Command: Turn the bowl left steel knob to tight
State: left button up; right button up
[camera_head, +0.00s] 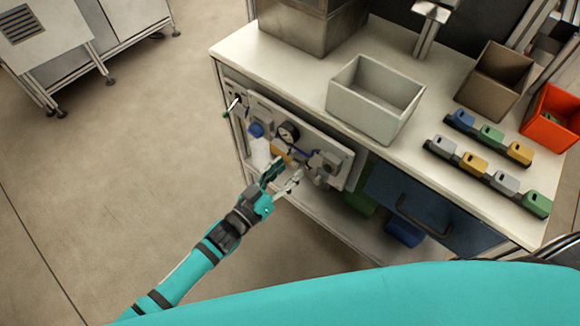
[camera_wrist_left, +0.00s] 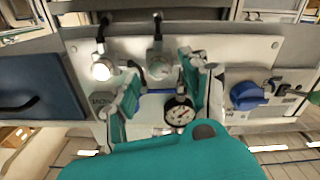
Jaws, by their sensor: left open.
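A panel (camera_head: 262,108) with fittings is on the front of the bench, and it fills the middle of the left wrist view (camera_wrist_left: 230,50). I cannot tell how tight either knob is. My left gripper (camera_head: 282,175) is open and empty in front of the panel's lower part. In its wrist view the fingers (camera_wrist_left: 158,70) stand on either side of the central knob, with no clear contact. My right gripper is not in view.
A pressure gauge (camera_head: 288,133) and a blue knob (camera_head: 256,129) sit on the panel near the gripper. A blue drawer (camera_head: 420,208) is to the right. On the bench top stand a grey bin (camera_head: 350,107) and rows of coloured blocks (camera_head: 474,163).

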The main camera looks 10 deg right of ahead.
pick_arm(q)
jog(key=shift+w+d, duration=0.45)
jog(key=shift+d, duration=0.15)
jog(key=shift+w+d, duration=0.1)
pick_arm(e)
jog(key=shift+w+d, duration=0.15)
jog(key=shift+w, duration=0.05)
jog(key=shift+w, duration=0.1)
pick_arm(q)
jog(key=shift+c, duration=0.3)
grip_shut()
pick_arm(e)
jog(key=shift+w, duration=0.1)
